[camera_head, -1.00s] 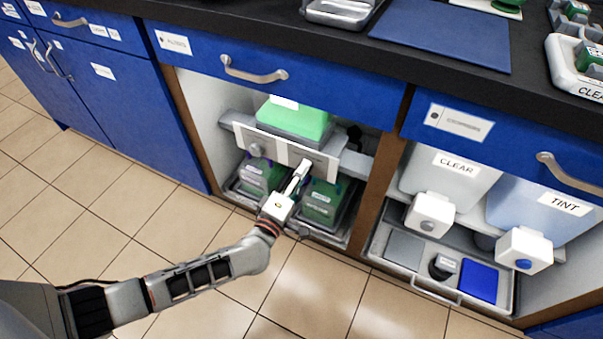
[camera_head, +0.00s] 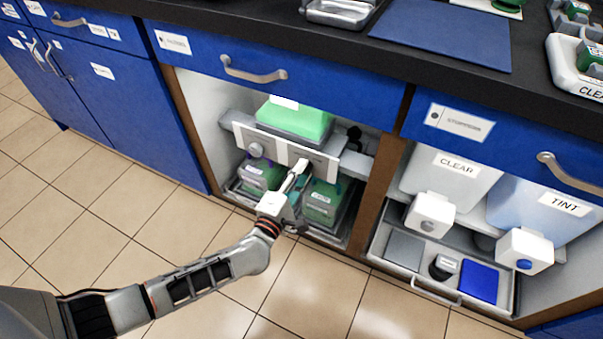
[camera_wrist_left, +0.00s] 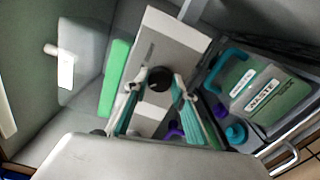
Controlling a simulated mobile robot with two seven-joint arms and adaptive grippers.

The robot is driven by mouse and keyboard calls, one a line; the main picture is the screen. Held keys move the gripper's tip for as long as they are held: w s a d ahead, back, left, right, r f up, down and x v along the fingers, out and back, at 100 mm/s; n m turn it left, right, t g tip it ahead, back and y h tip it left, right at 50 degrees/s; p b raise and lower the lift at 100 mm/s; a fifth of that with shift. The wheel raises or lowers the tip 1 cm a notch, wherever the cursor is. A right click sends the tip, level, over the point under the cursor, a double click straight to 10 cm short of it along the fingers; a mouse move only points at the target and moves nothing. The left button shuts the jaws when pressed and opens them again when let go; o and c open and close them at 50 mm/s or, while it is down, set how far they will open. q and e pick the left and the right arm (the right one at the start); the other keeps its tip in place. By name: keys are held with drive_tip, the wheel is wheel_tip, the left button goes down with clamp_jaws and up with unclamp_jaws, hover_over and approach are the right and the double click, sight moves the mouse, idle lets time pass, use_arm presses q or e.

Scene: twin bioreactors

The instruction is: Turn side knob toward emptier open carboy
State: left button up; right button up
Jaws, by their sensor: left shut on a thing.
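My left gripper (camera_head: 297,174) is at the front of a pale panel (camera_head: 279,152) in the left cabinet bay. In the left wrist view its teal-padded fingers (camera_wrist_left: 157,92) are closed around a dark round knob (camera_wrist_left: 160,78). In the head view the gripper hides this knob. Two carboys with green liquid stand below: a left carboy (camera_head: 260,176) and a right carboy (camera_head: 322,204). A carboy labelled WASTE (camera_wrist_left: 265,98) shows in the left wrist view. I cannot tell which carboy is emptier. My right gripper is not in view.
Wooden uprights bound the bay. The right bay holds CLEAR (camera_head: 450,178) and TINT (camera_head: 545,210) containers. The tiled floor in front is clear.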

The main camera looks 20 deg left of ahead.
use_arm(q)
drive_tip(key=o, duration=1.1)
drive_tip(key=s, duration=1.2)
drive_tip(key=shift+a, duration=0.2)
